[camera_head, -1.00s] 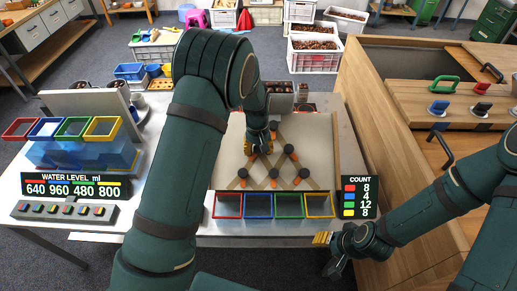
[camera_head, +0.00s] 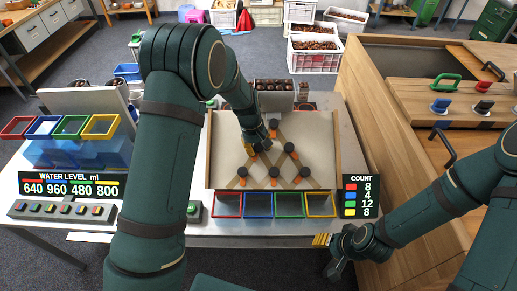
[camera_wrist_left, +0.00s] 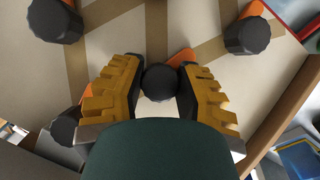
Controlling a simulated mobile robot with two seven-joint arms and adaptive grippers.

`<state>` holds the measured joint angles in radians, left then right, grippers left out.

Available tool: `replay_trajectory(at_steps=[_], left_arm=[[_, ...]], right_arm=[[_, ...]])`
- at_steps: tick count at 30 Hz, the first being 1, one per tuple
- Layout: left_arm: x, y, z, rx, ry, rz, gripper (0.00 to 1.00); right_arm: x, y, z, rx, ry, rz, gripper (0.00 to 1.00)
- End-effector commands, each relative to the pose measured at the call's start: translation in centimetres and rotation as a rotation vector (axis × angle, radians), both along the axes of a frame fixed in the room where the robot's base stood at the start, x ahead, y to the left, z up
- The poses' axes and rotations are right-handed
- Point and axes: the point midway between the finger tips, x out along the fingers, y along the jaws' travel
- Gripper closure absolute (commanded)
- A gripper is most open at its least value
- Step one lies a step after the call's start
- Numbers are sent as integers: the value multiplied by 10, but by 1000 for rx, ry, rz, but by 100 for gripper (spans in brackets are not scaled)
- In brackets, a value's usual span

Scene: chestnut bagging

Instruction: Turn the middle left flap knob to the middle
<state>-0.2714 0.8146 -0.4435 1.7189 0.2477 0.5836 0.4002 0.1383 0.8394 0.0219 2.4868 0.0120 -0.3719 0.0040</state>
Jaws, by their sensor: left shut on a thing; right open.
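The tilted sorting board (camera_head: 228,128) carries several dark round knobs with orange flaps over brown tracks. My left gripper (camera_head: 258,145) is over the middle left knob, and its yellow fingers partly hide it in the head view. In the left wrist view the gripper (camera_wrist_left: 160,88) is shut on that dark knob (camera_wrist_left: 160,82), with a finger on each side. Pieces of its orange flap show beside the knob; its exact angle is hard to tell. The middle right knob (camera_head: 291,147) stands apart. My right gripper (camera_head: 330,254) is open and empty at the table's front right.
Red, blue, green and yellow bins (camera_head: 259,205) stand below the board. A count display (camera_head: 361,196) is at their right and a water level display (camera_head: 72,185) at the left. A wooden cabinet (camera_head: 405,160) borders the table on the right.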

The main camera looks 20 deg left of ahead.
Motion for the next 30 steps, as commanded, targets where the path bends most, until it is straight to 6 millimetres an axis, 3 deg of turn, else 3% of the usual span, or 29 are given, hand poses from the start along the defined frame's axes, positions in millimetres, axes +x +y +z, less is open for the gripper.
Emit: replay_trajectory(at_steps=[15, 30], left_arm=[[-2, 0, -4, -156, -36, 280, 100], [-2, -1, -3, -182, -43, 326, 100]], right_arm=[[0, 1, -24, -5, 1, -1, 53], [1, 1, -27, -5, 1, 0, 53]])
